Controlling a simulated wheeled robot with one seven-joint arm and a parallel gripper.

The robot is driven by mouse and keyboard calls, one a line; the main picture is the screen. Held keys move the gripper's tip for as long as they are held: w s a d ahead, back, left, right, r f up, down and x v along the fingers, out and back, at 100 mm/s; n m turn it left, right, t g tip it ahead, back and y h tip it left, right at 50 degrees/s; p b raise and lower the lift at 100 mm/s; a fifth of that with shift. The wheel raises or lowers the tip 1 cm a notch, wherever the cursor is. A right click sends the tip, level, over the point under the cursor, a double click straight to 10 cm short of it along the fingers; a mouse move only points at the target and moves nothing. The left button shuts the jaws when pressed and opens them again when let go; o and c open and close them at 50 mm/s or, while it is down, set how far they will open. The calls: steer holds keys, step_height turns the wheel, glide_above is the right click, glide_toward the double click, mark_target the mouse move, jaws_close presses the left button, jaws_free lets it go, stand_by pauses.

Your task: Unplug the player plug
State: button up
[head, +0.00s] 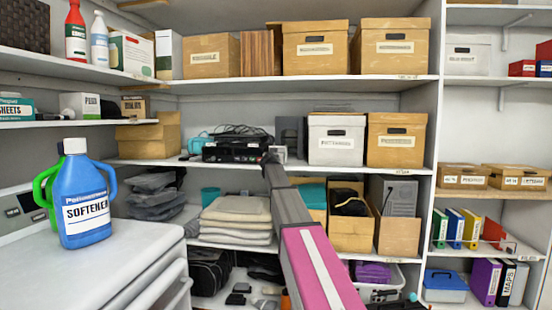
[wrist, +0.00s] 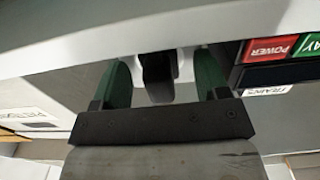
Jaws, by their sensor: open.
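The player (head: 236,151) is a black box on the middle shelf, with a tangle of dark cables on top. In the wrist view its front corner (wrist: 262,75) shows at the right, with red POWER and green labels. A dark plug (wrist: 157,72) stands in front of a small white socket piece (wrist: 184,66). My gripper (wrist: 162,68) is open, with one green finger on each side of the plug and visible gaps to both. In the head view my gripper (head: 271,158) is at the player's right end and hides the plug.
A white box (head: 336,151) and a brown box (head: 396,152) stand right of my gripper on the same shelf. Folded cloths (head: 236,215) lie on the shelf below. A blue softener bottle (head: 84,200) stands on the white washer at the left.

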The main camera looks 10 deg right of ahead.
jaws_close()
steer(key=shift+s, duration=0.1)
steer(key=shift+v, duration=2.9)
steer(key=s+d, duration=0.3)
steer(key=d, duration=0.5)
steer(key=shift+s+d, duration=0.3)
steer(key=shift+d, duration=0.05)
stand_by(0.6)
steer(key=shift+w, duration=0.15)
